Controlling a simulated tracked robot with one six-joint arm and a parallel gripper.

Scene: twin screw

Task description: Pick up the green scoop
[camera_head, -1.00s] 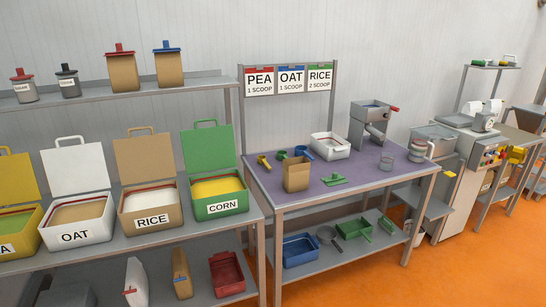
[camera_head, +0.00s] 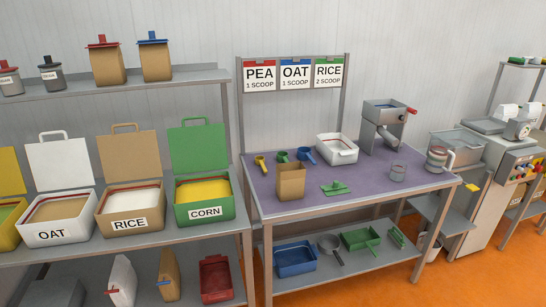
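The green scoop (camera_head: 282,156) is small and stands on the purple-topped table (camera_head: 372,189). It sits between a yellow scoop (camera_head: 261,160) on its left and a blue scoop (camera_head: 305,155) on its right. An open brown paper bag (camera_head: 291,183) stands just in front of it. A flat green tool with a raised grip (camera_head: 335,188) lies to the right of the bag. My gripper is not in this view.
A white bin (camera_head: 337,150) and a grey machine (camera_head: 384,125) stand behind on the table. The shelf (camera_head: 160,234) at left holds open OAT, RICE and CORN bins. Blue and green trays lie on the table's lower shelf. Orange floor (camera_head: 384,284) is clear in front.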

